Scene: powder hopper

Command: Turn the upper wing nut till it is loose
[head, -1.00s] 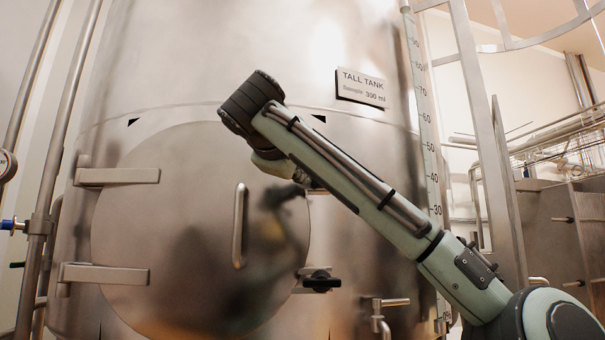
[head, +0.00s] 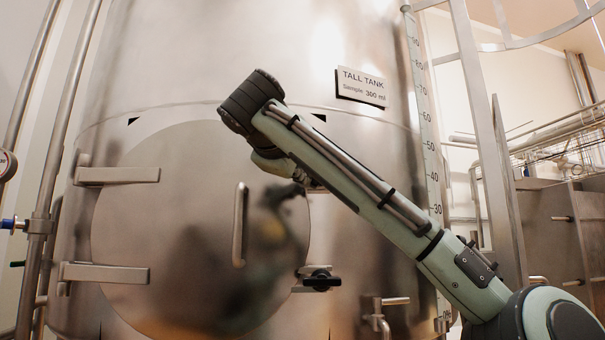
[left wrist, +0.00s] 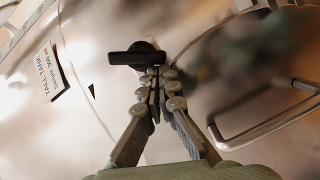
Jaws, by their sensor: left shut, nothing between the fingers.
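The upper wing nut (left wrist: 135,57) is black and sits on the tank door's rim, its wings lying roughly level in the left wrist view. In the head view it is mostly or wholly hidden behind my left arm. My left gripper (left wrist: 158,74) is shut and empty. Its fingertips are together right at the nut's right-hand wing in the left wrist view; I cannot tell whether they touch it. In the head view the gripper is small and partly hidden under the arm. A lower black wing nut (head: 320,280) sits on a bracket at the door's edge. My right gripper is out of view.
The round steel door (head: 165,235) has a vertical bar handle (head: 239,225), also near the fingers' right in the left wrist view (left wrist: 265,125). Hinge arms (head: 118,176) are at left. A tank label (head: 361,87) and a level scale (head: 424,130) are at right.

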